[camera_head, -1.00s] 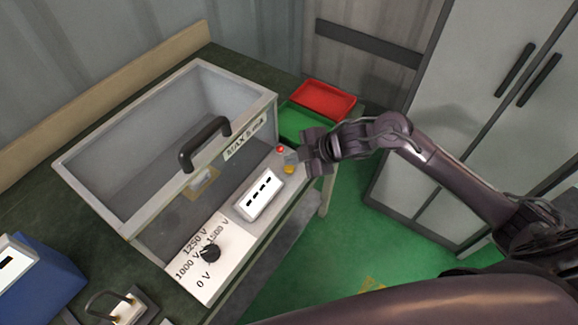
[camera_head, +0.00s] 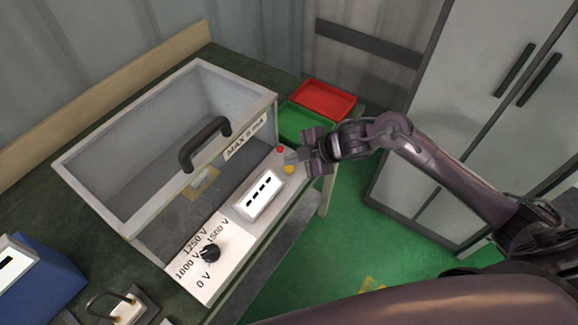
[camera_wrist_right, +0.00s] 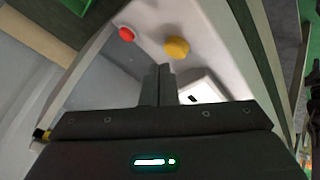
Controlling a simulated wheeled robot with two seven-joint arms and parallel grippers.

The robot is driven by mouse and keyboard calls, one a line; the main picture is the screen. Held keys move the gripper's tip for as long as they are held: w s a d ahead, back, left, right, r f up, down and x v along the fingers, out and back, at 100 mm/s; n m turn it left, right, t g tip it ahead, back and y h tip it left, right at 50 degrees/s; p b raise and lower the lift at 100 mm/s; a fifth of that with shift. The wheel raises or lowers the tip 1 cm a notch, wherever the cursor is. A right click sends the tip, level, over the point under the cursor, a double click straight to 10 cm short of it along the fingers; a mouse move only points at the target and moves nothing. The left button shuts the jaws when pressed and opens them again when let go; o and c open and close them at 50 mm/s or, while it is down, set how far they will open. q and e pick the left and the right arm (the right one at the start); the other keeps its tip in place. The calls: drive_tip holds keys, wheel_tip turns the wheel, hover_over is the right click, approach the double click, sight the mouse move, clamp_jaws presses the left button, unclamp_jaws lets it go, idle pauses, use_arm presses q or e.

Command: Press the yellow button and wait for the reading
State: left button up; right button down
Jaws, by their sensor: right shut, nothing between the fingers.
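The yellow button (camera_head: 289,169) sits on the front panel of the tester box, near its right end. It also shows in the right wrist view (camera_wrist_right: 177,47). A red button (camera_head: 280,149) is close behind it, and it shows in the wrist view too (camera_wrist_right: 126,33). The white display (camera_head: 259,195) to the left of the buttons shows several dashes. My right gripper (camera_head: 291,156) is shut and empty, its fingertips close to the two buttons. In the wrist view the closed fingers (camera_wrist_right: 158,70) appear apart from the yellow button. My left gripper is not in view.
The box has a clear lid with a black handle (camera_head: 204,143) and a voltage knob (camera_head: 210,253). Red (camera_head: 323,98) and green (camera_head: 306,121) trays lie behind the right gripper. A blue device (camera_head: 38,272) stands at left. A grey cabinet (camera_head: 480,100) is at right.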

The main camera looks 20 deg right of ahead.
sight(294, 169)
drive_tip(key=shift+f, duration=0.1)
drive_tip(key=shift+f, duration=0.35)
drive_tip(key=shift+f+b, duration=0.5)
idle(0.7)
drive_tip(key=shift+r, duration=0.1)
drive_tip(key=shift+r+p, duration=0.85)
drive_tip(key=shift+p, duration=0.05)
wheel_tip(294, 169, up, 5)
drive_tip(key=p, duration=0.4)
drive_tip(key=shift+p, duration=0.4)
